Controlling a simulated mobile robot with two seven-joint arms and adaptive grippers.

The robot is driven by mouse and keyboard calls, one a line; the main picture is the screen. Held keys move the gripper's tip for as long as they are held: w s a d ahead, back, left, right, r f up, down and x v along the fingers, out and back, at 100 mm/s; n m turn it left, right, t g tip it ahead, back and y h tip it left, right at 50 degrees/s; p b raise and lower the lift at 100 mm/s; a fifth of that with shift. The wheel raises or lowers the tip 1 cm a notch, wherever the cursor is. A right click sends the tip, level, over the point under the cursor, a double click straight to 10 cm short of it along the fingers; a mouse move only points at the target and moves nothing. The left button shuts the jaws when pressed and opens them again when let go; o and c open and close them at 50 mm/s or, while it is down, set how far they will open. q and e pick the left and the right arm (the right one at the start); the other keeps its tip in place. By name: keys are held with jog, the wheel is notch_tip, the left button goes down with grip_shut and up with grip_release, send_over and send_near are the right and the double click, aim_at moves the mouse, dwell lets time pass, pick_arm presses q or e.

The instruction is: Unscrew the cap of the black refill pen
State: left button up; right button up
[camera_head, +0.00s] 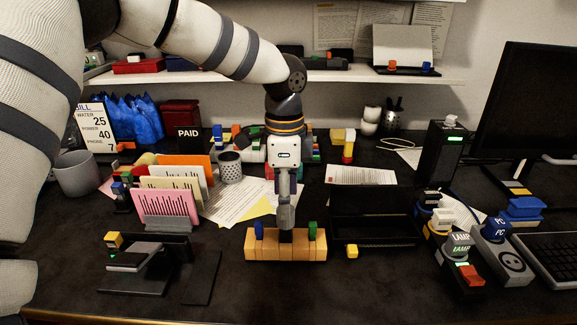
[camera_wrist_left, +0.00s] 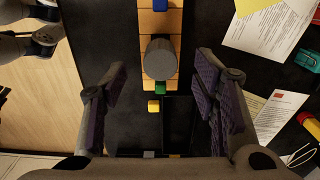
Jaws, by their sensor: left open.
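A wooden block (camera_head: 262,246) stands at the front middle of the desk, with a blue piece (camera_head: 259,231) and a green piece (camera_head: 312,231) in it. A dark round-topped thing, seemingly the black pen's cap (camera_wrist_left: 160,58), stands in the block between them; the wrist view shows it from above. In the head view my gripper mostly hides it. My left gripper (camera_head: 286,212) points down over the block. In the wrist view its fingers (camera_wrist_left: 163,95) are wide apart and empty, with the cap ahead of the gap between them.
A black open box (camera_head: 375,210) stands right of the block, with a small yellow cube (camera_head: 352,251) before it. A black stand (camera_head: 150,265) and a pink card holder (camera_head: 165,205) are at left. Switches and a keyboard (camera_head: 550,260) fill the right.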

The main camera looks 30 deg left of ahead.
pick_arm(q)
notch_tip(320, 180, down, 4)
jog(key=shift+f, duration=0.1)
